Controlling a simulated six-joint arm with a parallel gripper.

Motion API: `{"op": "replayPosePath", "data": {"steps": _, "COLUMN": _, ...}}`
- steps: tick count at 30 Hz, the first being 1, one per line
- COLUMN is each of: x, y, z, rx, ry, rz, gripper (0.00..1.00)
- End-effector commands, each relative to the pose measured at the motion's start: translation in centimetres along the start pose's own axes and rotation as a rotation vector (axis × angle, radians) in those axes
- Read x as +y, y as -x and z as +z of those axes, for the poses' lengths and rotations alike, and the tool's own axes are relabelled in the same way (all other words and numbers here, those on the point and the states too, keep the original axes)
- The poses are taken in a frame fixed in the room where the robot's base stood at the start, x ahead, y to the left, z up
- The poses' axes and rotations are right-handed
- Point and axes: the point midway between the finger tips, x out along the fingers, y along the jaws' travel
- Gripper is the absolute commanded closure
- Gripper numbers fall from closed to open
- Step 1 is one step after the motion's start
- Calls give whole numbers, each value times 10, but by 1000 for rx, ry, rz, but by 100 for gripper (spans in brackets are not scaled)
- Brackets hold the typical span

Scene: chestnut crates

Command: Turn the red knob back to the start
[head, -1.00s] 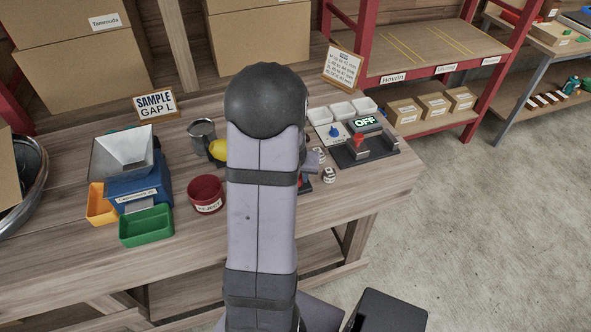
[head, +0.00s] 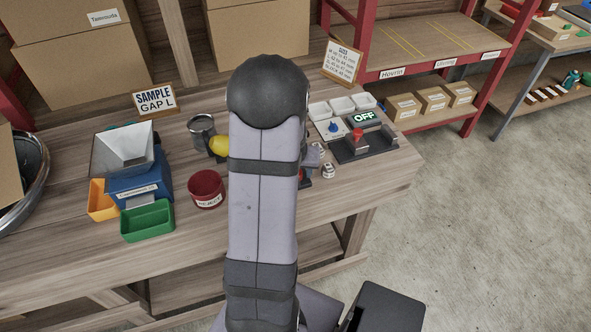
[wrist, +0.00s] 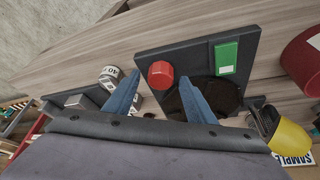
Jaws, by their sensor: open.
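The red knob (wrist: 160,74) stands on a dark panel (wrist: 190,42) in the wrist view, with a green rectangle (wrist: 226,58) to its right. My gripper (wrist: 160,84) is open, its two blue fingers one on each side of the knob in the picture. The fingertips appear close to it, but I cannot tell whether they touch it or reach down around it. In the head view my arm hides the knob and most of the panel.
A red REJECT cup (head: 207,188), a blue hopper box (head: 140,187) and a green bin (head: 147,221) stand left of my arm. Right of it are small labelled blocks (head: 328,171) and a black device (head: 377,148) under an OFF display (head: 364,118).

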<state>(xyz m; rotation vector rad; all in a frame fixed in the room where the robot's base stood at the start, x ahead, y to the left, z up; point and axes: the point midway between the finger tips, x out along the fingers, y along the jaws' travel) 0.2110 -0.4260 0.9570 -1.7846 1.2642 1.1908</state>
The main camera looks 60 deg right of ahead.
Motion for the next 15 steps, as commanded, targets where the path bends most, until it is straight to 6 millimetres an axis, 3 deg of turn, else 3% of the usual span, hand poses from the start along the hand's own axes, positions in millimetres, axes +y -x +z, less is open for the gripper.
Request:
{"op": "replayPosePath", "data": {"steps": 8, "x": 0, "y": 8, "z": 0, "rx": 2, "ry": 0, "rz": 0, "gripper": 50}}
{"op": "replayPosePath", "data": {"steps": 15, "x": 0, "y": 33, "z": -1, "rx": 4, "ry": 0, "rz": 0, "gripper": 50}}
